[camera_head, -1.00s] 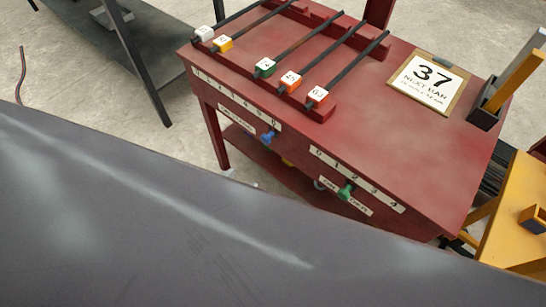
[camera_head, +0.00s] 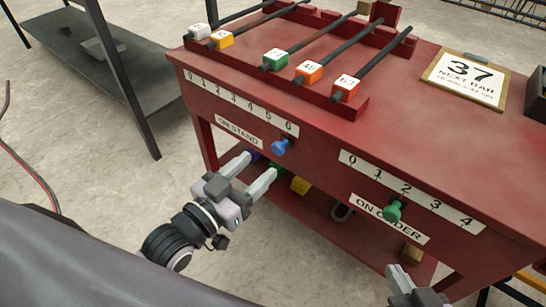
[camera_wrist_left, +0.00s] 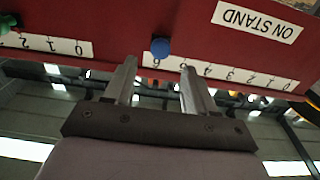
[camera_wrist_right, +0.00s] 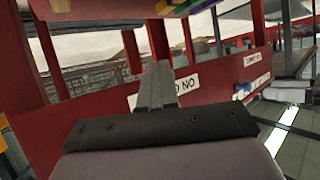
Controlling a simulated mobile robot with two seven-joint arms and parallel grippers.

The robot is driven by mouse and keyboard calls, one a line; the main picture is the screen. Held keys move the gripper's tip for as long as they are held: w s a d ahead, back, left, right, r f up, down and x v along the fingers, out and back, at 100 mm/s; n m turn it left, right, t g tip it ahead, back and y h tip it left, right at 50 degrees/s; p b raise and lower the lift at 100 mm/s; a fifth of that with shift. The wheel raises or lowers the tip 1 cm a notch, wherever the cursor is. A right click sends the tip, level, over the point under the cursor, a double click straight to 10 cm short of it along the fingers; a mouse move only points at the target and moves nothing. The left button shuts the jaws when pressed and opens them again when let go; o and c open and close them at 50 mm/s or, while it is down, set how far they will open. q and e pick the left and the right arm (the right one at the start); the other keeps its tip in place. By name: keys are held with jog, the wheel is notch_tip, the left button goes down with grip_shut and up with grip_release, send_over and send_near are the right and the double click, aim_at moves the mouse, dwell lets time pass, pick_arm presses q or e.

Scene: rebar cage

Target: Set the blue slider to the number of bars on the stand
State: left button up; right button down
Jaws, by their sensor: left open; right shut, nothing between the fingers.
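The blue slider (camera_head: 281,148) is a round knob on the front of the red bench, by the 6 at the right end of the ON STAND scale (camera_head: 240,104). It also shows by the 6 in the left wrist view (camera_wrist_left: 159,47). On the red stand (camera_head: 345,105) lie several dark bars with numbered end tags: white, yellow, green and two orange. My left gripper (camera_head: 263,163) is open and empty, below and left of the blue slider, apart from it. My right gripper (camera_head: 393,270) is shut and empty, below the green slider (camera_head: 393,211); its closed fingers fill the middle of the right wrist view (camera_wrist_right: 158,80).
The green slider is near the 2 on the ON ORDER scale (camera_head: 411,190). A sign reading 37 NEXT BAR (camera_head: 465,78) lies on the bench top. A lower shelf (camera_head: 325,225) holds small coloured blocks. A dark table (camera_head: 60,50) stands at the left.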

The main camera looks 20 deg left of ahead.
aim_at(276, 150)
pick_arm(q)
jog(key=shift+b+x, duration=0.65)
jog(key=shift+x, duration=2.55)
grip_shut()
